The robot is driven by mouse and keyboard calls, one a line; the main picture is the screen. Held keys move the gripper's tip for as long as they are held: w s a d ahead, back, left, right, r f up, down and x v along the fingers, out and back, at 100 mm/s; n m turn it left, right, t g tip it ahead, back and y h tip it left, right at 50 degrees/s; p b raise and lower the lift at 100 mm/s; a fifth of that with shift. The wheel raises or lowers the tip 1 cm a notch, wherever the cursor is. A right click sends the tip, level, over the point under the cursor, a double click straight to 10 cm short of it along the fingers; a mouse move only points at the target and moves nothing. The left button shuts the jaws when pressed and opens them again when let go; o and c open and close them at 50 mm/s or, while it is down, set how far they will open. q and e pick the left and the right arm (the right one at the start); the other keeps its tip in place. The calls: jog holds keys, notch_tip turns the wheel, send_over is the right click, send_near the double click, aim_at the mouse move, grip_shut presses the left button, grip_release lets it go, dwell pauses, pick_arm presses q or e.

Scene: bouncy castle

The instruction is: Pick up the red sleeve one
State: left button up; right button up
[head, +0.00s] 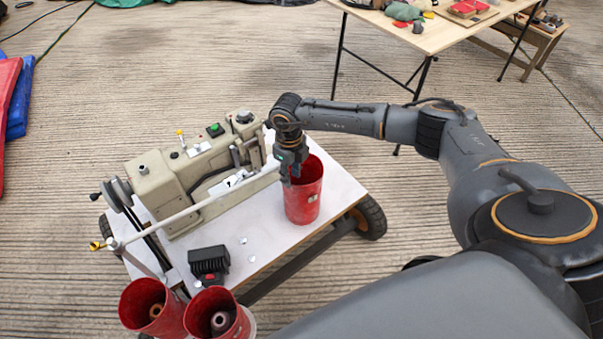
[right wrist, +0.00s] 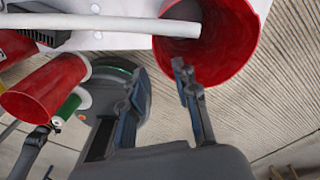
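A tall red sleeve (head: 307,203), open at the top, stands on the right side of a white cart top (head: 262,232). My right gripper (head: 288,180) is at its upper left rim, pointing down. In the right wrist view the two fingers (right wrist: 158,76) are spread with nothing between them, and the red sleeve's open mouth (right wrist: 235,50) is just beyond the right finger. I cannot tell whether that finger touches it. My left gripper is not in view.
A beige sewing machine (head: 165,185) fills the cart's far left side. A white bar (head: 200,206) runs across the cart to near my right gripper. A black ribbed block (head: 208,260) lies at the front. A wooden table (head: 450,35) stands at the back right.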

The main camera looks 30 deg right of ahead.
aim_at(302, 192)
jog(key=shift+w+f, duration=0.2)
jog(key=shift+f, duration=1.1)
jog(key=shift+w+f, duration=0.2)
jog(key=shift+f, duration=1.1)
grip_shut()
